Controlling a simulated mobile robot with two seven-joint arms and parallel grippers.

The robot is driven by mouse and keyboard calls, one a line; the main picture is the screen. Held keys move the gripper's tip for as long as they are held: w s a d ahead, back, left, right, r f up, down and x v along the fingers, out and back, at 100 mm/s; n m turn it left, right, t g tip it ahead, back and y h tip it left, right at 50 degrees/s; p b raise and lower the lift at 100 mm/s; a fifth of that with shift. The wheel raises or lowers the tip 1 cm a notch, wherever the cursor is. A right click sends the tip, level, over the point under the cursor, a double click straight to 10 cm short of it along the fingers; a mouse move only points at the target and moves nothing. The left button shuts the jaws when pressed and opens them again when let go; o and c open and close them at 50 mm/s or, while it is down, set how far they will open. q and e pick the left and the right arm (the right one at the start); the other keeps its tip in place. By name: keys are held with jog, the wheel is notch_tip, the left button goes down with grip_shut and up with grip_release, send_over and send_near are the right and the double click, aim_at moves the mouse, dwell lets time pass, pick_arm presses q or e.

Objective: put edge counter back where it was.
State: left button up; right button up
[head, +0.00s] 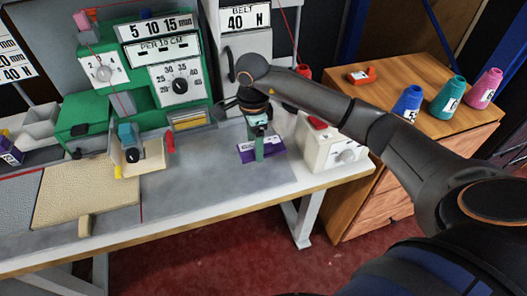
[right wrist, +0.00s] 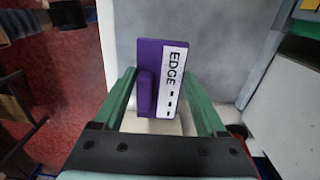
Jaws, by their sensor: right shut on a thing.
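The edge counter (head: 270,150) is a purple block with a white face, on or just above the grey worktop near its right end; I cannot tell whether it touches the top. In the right wrist view the edge counter (right wrist: 172,80) shows the word EDGE and small black dashes, with a raised purple grip on its left. My right gripper (head: 259,152) reaches down from above and is shut on it. Its green fingers stand on either side of the block. My left gripper is not in view.
A white box with a red top (head: 318,148) stands close to the right of the edge counter. The green machine (head: 135,75) stands behind to the left, with a beige rug piece (head: 85,190) in front. Three thread cones (head: 447,97) stand on the wooden cabinet (head: 385,75).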

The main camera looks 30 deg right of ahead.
jog(key=d+f, duration=0.2)
jog(key=shift+w+d+f, duration=0.15)
jog(key=shift+w+f, duration=0.05)
jog(key=shift+f, duration=0.15)
jog(key=shift+d+f, duration=0.2)
jog(key=shift+f, duration=1.7)
jog(key=o, duration=1.5)
notch_tip(320, 180, up, 12)
jog(key=shift+r, duration=0.15)
